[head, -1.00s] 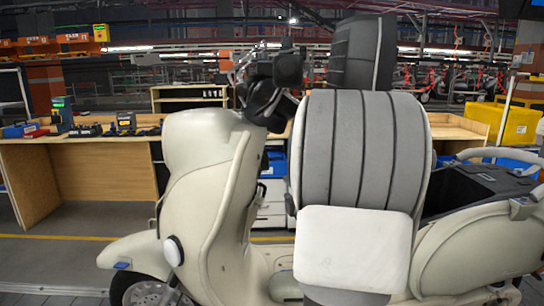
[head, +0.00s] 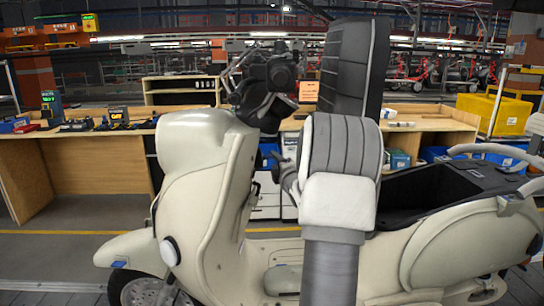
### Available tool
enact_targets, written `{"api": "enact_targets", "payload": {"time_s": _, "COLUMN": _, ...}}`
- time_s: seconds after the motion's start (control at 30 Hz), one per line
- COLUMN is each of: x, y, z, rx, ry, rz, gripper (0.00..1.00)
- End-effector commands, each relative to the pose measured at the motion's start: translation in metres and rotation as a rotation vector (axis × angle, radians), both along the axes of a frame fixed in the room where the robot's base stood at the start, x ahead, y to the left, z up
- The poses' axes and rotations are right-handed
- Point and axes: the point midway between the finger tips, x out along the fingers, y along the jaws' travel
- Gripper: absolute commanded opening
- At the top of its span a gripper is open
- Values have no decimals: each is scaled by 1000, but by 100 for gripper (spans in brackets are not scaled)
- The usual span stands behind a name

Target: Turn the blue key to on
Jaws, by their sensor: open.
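A cream scooter (head: 200,165) stands side-on across the view, its front wheel at the left. Its dark handlebar assembly (head: 268,95) is at the upper middle. I cannot make out the blue key; my arm or the scooter's front body may hide it. My arm, with a ribbed grey shell and white cover, stands in front of the scooter's middle. My gripper (head: 280,170) shows only in part, as dark pieces jutting left from the arm, below the handlebar and behind the front shield's edge. It is open, and I see nothing in it.
The scooter's dark seat (head: 353,68) is tipped up, and the storage well (head: 428,190) below is open. Wooden workbenches (head: 97,165) with tools stand behind. A yellow crate (head: 495,113) and blue bins (head: 500,155) are at the right.

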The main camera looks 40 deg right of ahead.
Motion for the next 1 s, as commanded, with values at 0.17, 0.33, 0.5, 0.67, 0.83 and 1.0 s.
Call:
{"api": "enact_targets", "payload": {"time_s": 0.17, "x": 23, "y": -11, "z": 0, "rx": 2, "ry": -1, "rz": 0, "gripper": 48}}
{"api": "enact_targets", "payload": {"time_s": 0.33, "x": 35, "y": -17, "z": -1, "rx": 2, "ry": -1, "rz": 0, "gripper": 48}}
{"api": "enact_targets", "payload": {"time_s": 0.5, "x": 39, "y": -19, "z": -1, "rx": 0, "ry": -1, "rz": 0, "gripper": 48}}
{"api": "enact_targets", "payload": {"time_s": 0.67, "x": 39, "y": -19, "z": -1, "rx": 0, "ry": -1, "rz": 0, "gripper": 48}}
{"api": "enact_targets", "payload": {"time_s": 0.83, "x": 39, "y": -19, "z": -1, "rx": 0, "ry": -1, "rz": 0, "gripper": 26}}
{"api": "enact_targets", "payload": {"time_s": 1.0, "x": 39, "y": -19, "z": -1, "rx": 1, "ry": 0, "rz": 0, "gripper": 0}}
